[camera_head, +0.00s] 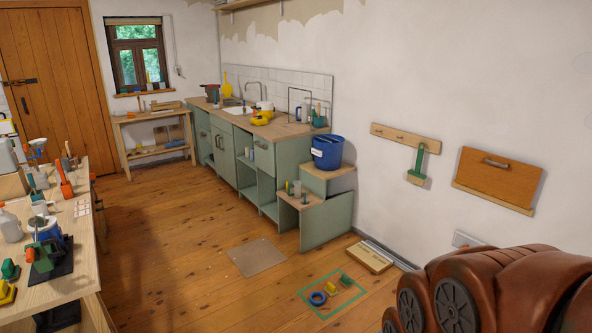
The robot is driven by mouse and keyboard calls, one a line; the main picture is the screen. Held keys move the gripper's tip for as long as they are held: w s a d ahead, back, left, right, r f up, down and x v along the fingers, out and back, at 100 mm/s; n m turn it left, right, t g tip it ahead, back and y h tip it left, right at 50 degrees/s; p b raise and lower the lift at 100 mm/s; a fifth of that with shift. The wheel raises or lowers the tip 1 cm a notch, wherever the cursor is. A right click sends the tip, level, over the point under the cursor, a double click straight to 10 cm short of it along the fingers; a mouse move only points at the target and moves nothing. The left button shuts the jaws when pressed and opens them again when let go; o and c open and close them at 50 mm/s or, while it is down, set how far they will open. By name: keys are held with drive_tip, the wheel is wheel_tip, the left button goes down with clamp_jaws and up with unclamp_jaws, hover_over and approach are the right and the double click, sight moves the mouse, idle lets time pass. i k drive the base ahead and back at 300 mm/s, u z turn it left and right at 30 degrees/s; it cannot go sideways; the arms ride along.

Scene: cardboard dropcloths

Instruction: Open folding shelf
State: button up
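The folding shelf (497,178) is an orange-brown wooden panel on the white wall at the right. It hangs nearly flat against the wall, folded up, above a pale wooden strip along its lower edge. A small metal handle (496,162) sits near its top edge. My gripper is not in view, so its state and its distance from the panel do not show.
A peg rail (404,137) with a green-handled brush (417,165) hangs left of the panel. A blue bucket (327,152) stands on a stepped cabinet. A low wooden board (370,257) and a green-taped square (334,293) with small items lie on the floor. A cluttered workbench (88,240) stands left; mid-floor is mostly clear.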

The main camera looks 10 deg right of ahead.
sight(516, 183)
drive_tip(key=u, duration=0.15)
drive_tip(key=i, duration=1.8)
drive_tip(key=z, duration=0.65)
drive_tip(key=i, duration=1.5)
drive_tip(key=z, duration=1.25)
drive_tip(key=i, duration=0.3)
drive_tip(key=z, duration=0.15)
